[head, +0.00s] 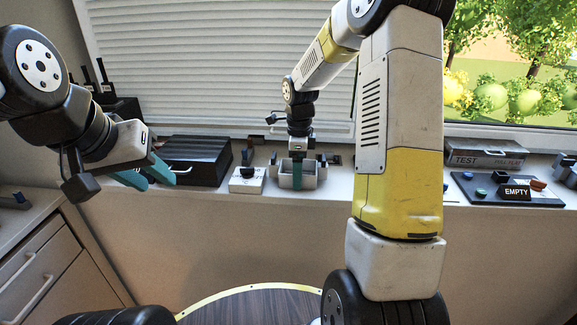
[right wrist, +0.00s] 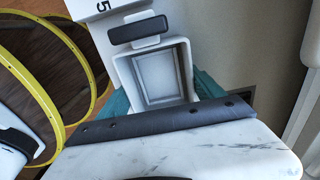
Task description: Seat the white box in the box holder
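The white box (head: 308,178) is a small open-topped box on the ledge below the blind. In the right wrist view the white box (right wrist: 160,75) shows from above, its inside empty. My right gripper (head: 297,170) reaches down over it, with one teal finger at its front side and the other on its back side; both appear pressed against its walls. Dark upright pieces of what looks like the box holder (head: 322,164) flank the box. The box's underside is hidden, so I cannot tell how deep it sits. My left gripper (head: 148,176) is open and empty at the left.
A white block with a dark knob (head: 247,181) stands close left of the box. A black case (head: 196,160) is further left. At right are a grey TEST box (head: 484,153) and a dark board with an EMPTY sign (head: 515,193). A round wooden surface (head: 250,308) lies in front.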

